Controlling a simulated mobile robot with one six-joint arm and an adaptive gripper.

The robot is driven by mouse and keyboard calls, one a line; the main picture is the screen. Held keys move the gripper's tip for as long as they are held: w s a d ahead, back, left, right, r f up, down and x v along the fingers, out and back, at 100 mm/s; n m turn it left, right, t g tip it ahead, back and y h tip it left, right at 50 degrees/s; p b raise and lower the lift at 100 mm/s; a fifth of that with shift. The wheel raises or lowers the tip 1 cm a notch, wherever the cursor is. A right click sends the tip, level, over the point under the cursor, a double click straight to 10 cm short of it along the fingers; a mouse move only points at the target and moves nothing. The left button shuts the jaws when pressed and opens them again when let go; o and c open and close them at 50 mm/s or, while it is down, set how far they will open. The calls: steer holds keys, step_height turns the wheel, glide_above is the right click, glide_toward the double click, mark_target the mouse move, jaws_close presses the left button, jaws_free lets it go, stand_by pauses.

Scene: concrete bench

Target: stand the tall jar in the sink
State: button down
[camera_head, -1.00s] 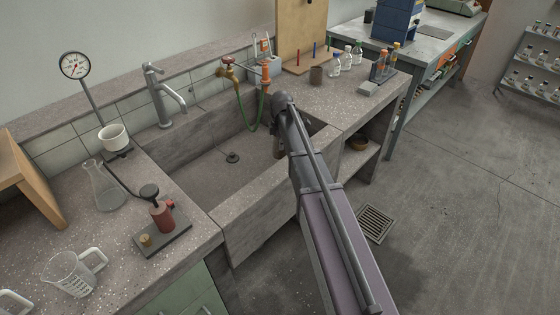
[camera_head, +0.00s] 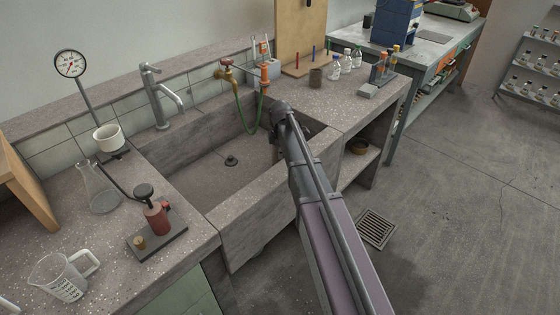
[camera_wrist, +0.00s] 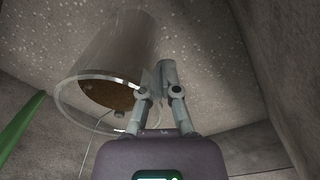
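The tall jar (camera_wrist: 88,62) is clear glass with brown matter inside. In the head view my gripper (camera_head: 275,150) is low at the right end of the sink, mostly behind my arm, and the jar is hidden there. Whether the jar touches the sink floor cannot be told.
A green hose (camera_head: 243,115) hangs from the brass tap (camera_head: 228,76) near my arm. A steel faucet (camera_head: 158,95) stands behind the sink. A flask (camera_head: 100,188), a red-bodied device (camera_head: 156,220) and a measuring jug (camera_head: 62,277) stand on the left counter. Several bottles stand at right.

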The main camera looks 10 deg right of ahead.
steer(key=shift+f+b, duration=0.85)
steer(key=shift+f, duration=0.3)
steer(key=shift+f, duration=0.2)
steer(key=c, duration=0.8)
jaws_free()
steer(key=shift+r, duration=0.1)
steer(key=shift+r, duration=0.15)
step_height(320, 180, up, 12)
steer(key=p, duration=1.2)
steer(key=shift+s, duration=0.15)
